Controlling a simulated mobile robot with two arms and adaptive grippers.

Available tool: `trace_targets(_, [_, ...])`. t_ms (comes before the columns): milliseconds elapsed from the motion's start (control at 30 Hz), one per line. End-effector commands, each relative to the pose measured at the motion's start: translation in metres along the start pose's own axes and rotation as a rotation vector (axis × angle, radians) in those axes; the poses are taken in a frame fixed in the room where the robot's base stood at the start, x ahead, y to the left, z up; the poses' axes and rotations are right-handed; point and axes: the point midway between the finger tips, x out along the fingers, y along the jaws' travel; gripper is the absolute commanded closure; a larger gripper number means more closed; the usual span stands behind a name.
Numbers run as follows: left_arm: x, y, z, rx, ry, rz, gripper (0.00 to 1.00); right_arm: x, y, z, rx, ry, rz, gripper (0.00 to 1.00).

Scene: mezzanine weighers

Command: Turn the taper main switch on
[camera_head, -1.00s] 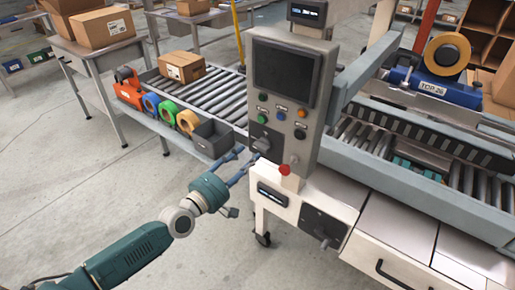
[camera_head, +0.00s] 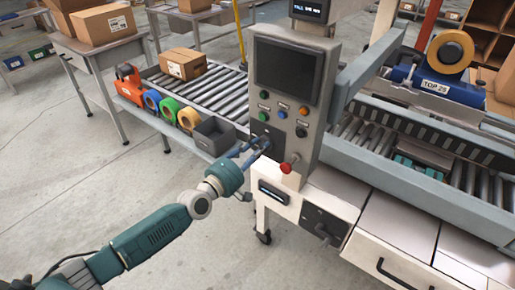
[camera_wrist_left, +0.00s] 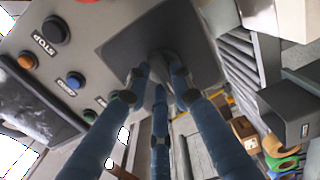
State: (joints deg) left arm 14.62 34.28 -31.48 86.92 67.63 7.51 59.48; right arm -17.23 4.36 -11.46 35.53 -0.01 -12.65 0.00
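The grey control panel (camera_head: 285,85) stands upright in the middle of the head view. A dark rotary knob on a black plate (camera_wrist_left: 178,30) sits low on it. My left gripper (camera_head: 262,145) reaches this plate from the lower left. In the left wrist view its blue fingers (camera_wrist_left: 157,80) converge around the knob (camera_wrist_left: 160,60); whether they grip it is unclear. The fingers partly hide the knob in both views. A second dark rotary handle (camera_head: 323,233) on a black plate is on the white cabinet below. My right gripper is not in view.
A red knob (camera_head: 286,167) projects just below my left fingers' level. Panel buttons, including a STOP button (camera_wrist_left: 55,30), lie beside the plate. A grey bin (camera_head: 214,135) and tape rolls (camera_head: 170,110) stand left of the panel. The floor at the lower left is clear.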

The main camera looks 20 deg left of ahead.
Motion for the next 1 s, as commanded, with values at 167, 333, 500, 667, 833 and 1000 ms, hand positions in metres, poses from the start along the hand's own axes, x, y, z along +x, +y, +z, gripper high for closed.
trace_targets(167, [-0.0003, -0.0004, 0.0001, 0.010, 0.000, -0.001, 1.00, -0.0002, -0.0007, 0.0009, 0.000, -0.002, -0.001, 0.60])
trace_targets(333, [-0.0003, -0.0005, 0.0003, 0.057, 0.000, -0.001, 1.00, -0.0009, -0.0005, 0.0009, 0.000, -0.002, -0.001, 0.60])
trace_targets(500, [-0.0004, -0.0008, 0.0011, 0.160, 0.000, -0.002, 1.00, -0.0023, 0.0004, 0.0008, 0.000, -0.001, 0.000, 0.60])
trace_targets(667, [-0.0004, -0.0006, 0.0016, 0.299, 0.000, -0.001, 1.00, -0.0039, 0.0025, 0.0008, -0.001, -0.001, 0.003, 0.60])
trace_targets(833, [-0.0003, -0.0007, 0.0027, 0.461, 0.000, -0.001, 1.00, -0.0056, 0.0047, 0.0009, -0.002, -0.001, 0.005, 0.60])
trace_targets(1000, [-0.0003, -0.0015, 0.0035, 0.623, 0.000, -0.001, 1.00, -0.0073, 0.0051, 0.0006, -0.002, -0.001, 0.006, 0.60])
